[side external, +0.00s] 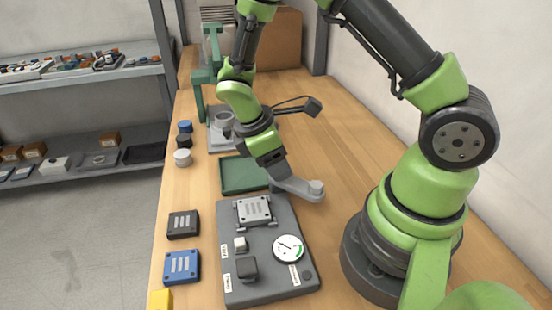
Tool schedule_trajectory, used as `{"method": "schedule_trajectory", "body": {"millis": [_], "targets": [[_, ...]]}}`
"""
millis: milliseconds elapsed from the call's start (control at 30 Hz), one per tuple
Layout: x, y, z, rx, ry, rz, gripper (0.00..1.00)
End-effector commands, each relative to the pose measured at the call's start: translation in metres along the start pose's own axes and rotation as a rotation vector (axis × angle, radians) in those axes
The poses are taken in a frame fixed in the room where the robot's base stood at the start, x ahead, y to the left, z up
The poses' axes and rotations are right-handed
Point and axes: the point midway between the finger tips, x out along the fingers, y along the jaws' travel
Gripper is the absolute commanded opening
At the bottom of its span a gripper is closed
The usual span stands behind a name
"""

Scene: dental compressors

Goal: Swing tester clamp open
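The tester (270,274) is a dark grey slab on the wooden bench, with a round white gauge (288,249) and two square blocks on it. A light grey ribbed plate (254,210) sits at its far end. A grey bar, seemingly the clamp arm (296,186), extends right past the tester's far right corner, clear of the ribbed plate, with a round knob at its right end. My gripper (275,167) points down at the bar's left end, touching or very close to it. Its fingertips are too small and dark to show whether they are open or shut.
A green tray (242,174) lies just beyond the tester. A black module (183,224) and a blue module (182,266) lie to its left. Round caps (183,157) and a green press stand (203,88) are farther back. Bare bench lies right of my gripper.

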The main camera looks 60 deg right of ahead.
Motion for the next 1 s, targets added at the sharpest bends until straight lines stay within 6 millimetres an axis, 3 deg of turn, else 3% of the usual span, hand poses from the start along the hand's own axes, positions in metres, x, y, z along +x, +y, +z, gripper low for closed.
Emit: {"method": "schedule_trajectory", "body": {"millis": [367, 800, 1000], "targets": [[-0.005, 0.000, 0.000, 0.004, -0.001, -0.001, 0.60], [-0.083, 0.000, -0.001, 0.003, 0.003, 0.002, 0.60], [-0.098, 0.000, 0.000, 0.002, 0.000, -0.001, 0.60]]}}
